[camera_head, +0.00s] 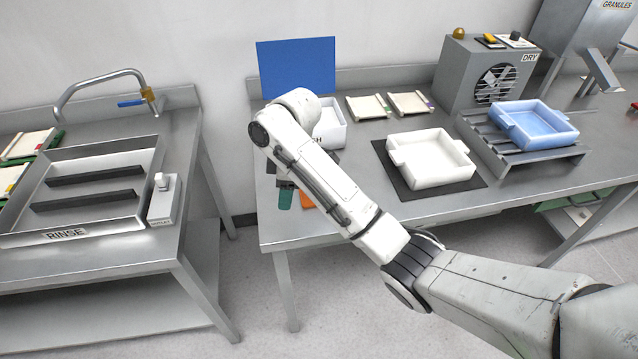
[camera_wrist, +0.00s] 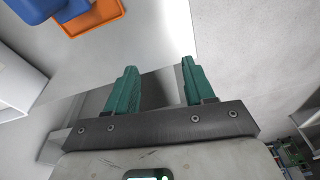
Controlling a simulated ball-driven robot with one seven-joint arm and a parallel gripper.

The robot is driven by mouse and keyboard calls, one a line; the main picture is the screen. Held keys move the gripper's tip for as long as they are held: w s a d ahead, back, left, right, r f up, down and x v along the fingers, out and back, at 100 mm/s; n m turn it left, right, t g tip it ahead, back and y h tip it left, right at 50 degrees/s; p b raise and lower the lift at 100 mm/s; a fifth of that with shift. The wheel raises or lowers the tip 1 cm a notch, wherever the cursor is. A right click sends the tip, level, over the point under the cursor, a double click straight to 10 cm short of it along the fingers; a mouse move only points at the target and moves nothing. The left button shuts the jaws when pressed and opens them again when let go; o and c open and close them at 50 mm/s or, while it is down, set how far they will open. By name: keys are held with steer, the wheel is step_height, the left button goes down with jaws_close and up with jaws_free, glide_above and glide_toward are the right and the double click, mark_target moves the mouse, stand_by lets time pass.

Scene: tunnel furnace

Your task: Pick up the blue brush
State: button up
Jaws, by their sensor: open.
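My gripper (camera_wrist: 159,66) is open in the wrist view, with two green fingers spread apart and nothing between them. In the head view my gripper (camera_head: 285,198) is low over the front left corner of the middle bench, mostly hidden behind my arm. A blue object (camera_wrist: 36,8) is cut off by the top left edge of the wrist view, at or over an orange piece (camera_wrist: 92,16). I cannot tell whether it is the brush. The orange piece (camera_head: 310,198) also shows beside my gripper in the head view. No whole blue brush shows; my arm hides part of the bench.
A white bin (camera_head: 328,125) stands behind my arm. A white tray (camera_head: 433,160) rests on a dark mat, and a blue tray (camera_head: 535,127) on a slatted rack. The rinse basin (camera_head: 80,220) stands left, across a floor gap. The bench's front edge is close to my gripper.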

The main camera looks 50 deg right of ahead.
steer(key=shift+n+g+h, duration=0.4)
steer(key=shift+n+h, duration=0.3)
steer(key=d+r, duration=0.2)
steer(key=d, duration=0.1)
steer(key=w+d+r, duration=0.1)
steer(key=d+r, duration=0.1)
steer(key=d, duration=0.2)
steer(key=d+r, duration=0.2)
steer(key=d, duration=0.2)
steer(key=shift+w+d+r, duration=0.25)
steer(key=shift+w+r, duration=0.15)
steer(key=shift+d, duration=0.35)
step_height(320, 180, down, 4)
steer(key=shift+s+d+f, duration=0.1)
steer(key=shift+d, duration=0.05)
steer(key=shift+s+d+f+p, duration=0.15)
steer(key=shift+f+p, duration=0.1)
steer(key=shift+f, duration=1.3)
steer(key=shift+s+f+p, duration=0.1)
steer(key=shift+f+p, duration=0.1)
steer(key=shift+f, duration=1.3)
jaws_close()
